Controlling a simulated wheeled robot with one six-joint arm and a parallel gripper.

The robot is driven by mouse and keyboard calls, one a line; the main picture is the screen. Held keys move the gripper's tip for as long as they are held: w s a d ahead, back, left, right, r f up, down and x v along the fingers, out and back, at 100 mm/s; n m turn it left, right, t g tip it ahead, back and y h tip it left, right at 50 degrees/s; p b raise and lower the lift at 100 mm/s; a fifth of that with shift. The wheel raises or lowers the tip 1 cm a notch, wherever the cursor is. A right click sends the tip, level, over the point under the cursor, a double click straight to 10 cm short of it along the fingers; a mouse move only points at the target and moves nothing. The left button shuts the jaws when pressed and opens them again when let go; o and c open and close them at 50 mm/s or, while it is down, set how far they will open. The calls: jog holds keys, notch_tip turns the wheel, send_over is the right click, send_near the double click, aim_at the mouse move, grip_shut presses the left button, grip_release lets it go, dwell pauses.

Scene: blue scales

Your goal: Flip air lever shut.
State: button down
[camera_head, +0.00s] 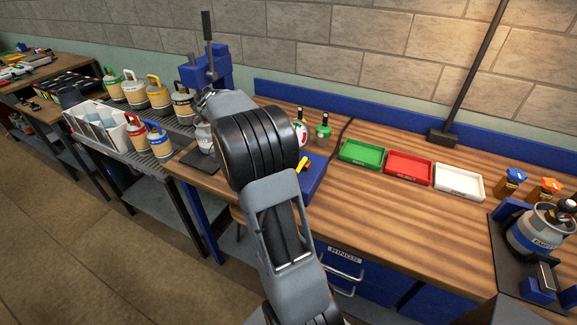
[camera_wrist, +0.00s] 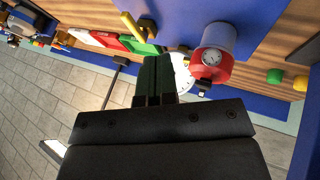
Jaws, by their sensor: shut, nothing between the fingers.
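A yellow lever (camera_head: 303,164) stands on a blue block (camera_head: 313,184) at the bench's front edge, just right of my arm. In the wrist view a yellow bar (camera_wrist: 132,27), seemingly this lever, lies up and left of my gripper. My gripper (camera_wrist: 154,62) is shut and empty, its dark fingers together and apart from the bar in the picture. The blue surface (camera_wrist: 185,18) fills the top there. A red fitting with a round gauge (camera_wrist: 211,60) is right of the fingers. In the head view my arm hides the gripper and part of the block.
Green (camera_head: 362,151), red (camera_head: 409,169) and white (camera_head: 459,182) trays lie on the bench to the right. A dark pole (camera_head: 470,80) stands behind them. Several small cylinders with coloured collars stand on the left rack (camera_head: 158,150). The bench between the trays and front edge is clear.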

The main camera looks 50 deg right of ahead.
jog(key=shift+w+d+f+m, duration=0.1)
jog(key=shift+d+f+m, duration=0.1)
jog(key=shift+d, duration=0.15)
jog(key=shift+w+d+f+m, duration=0.1)
jog(key=shift+d+m, duration=0.1)
jog(key=shift+d, duration=0.1)
jog(key=shift+s, duration=0.1)
jog(key=shift+g, duration=0.3)
jog(key=p+x, duration=0.1)
jog(key=x, duration=0.8)
jog(key=shift+s+d+f+p, duration=0.1)
jog(key=shift+d+f+p, duration=0.15)
jog(key=shift+p, duration=0.1)
jog(key=s, duration=0.1)
jog(key=s+p, duration=0.1)
jog(key=s, duration=0.1)
jog(key=shift+d, duration=0.4)
jog(key=shift+s+d, duration=0.15)
jog(key=shift+s, duration=0.3)
jog(key=shift+f, duration=0.1)
jog(key=shift+s, duration=0.1)
